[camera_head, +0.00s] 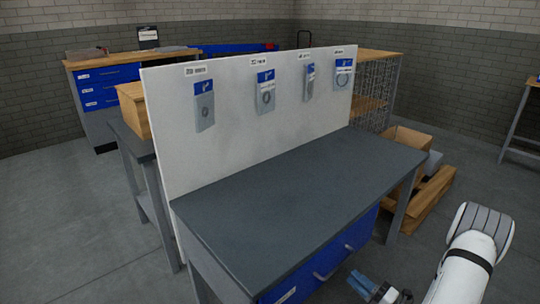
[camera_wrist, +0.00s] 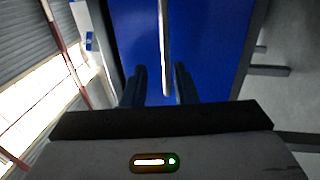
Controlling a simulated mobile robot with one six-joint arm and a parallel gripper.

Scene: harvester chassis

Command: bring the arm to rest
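My gripper (camera_head: 362,284) is low at the bottom of the head view, in front of the workbench's blue drawer front (camera_head: 318,265). In the wrist view its two dark fingers (camera_wrist: 160,70) stand apart with nothing gripped. A light drawer handle (camera_wrist: 165,45) runs lengthwise in the gap between them, with blue showing on both sides. I cannot tell how far the fingertips are from the handle. My white arm (camera_head: 472,250) is bent at the lower right of the head view.
The grey workbench top (camera_head: 300,195) is bare. A white panel (camera_head: 240,130) behind it carries several hanging packets. Floor is open at the far right and left.

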